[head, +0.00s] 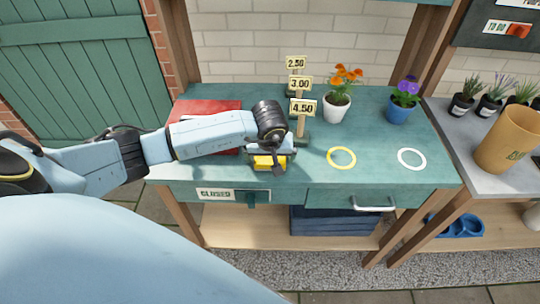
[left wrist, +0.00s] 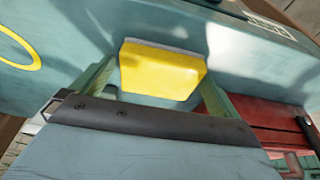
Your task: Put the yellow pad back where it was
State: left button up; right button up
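The yellow pad (head: 268,162) lies on or just above the green bench top, near its front edge. It has a pale edge along one side. My left gripper (head: 270,156) points down over it. In the left wrist view the yellow pad (left wrist: 160,70) sits between the two fingertips (left wrist: 160,82), one finger close along each side. I cannot tell whether the fingers press on it or stand just clear. My right gripper is not in view.
A red item (head: 205,110) lies behind my left arm. Price signs (head: 303,108) stand just behind the gripper. An orange-flowered pot (head: 337,106) and a blue pot (head: 399,109) stand at the back. A yellow ring (head: 341,150) and a white ring (head: 412,150) mark the clear bench at right.

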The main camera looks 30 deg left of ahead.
pick_arm(q)
jog(key=v, duration=1.2)
jog(key=shift+r, duration=0.2)
